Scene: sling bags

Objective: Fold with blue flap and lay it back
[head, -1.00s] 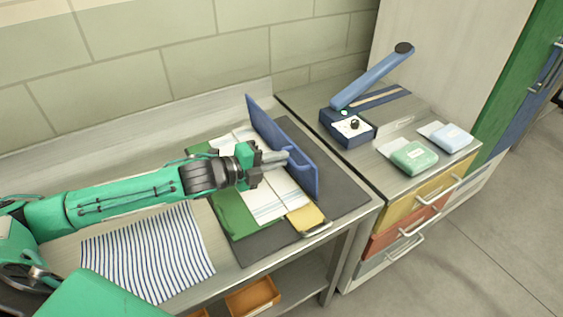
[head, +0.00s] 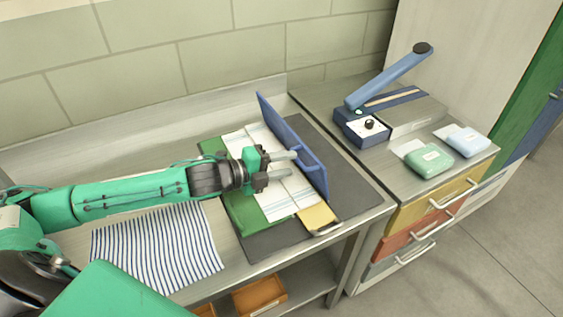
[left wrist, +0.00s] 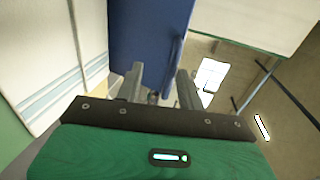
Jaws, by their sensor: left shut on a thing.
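The blue flap (head: 285,133) stands nearly upright along the right side of a folding board, with a handle bar on its face. It also shows in the left wrist view (left wrist: 145,25). A white cloth with stripes (head: 275,197) lies on the board, left of the flap. The green flap (head: 251,214) lies flat at the left, partly under the cloth. The yellow flap (head: 317,216) lies at the front. My left gripper (head: 282,165) is at the blue flap's handle, its fingers shut on it; the exact contact is small. My right gripper is not in view.
A striped cloth (head: 158,250) lies on the table's front left. At the right, a blue sealer (head: 362,127) with a raised arm and two wrapped packets, green (head: 430,160) and blue (head: 467,140), stand on a drawer cabinet. A wall runs behind.

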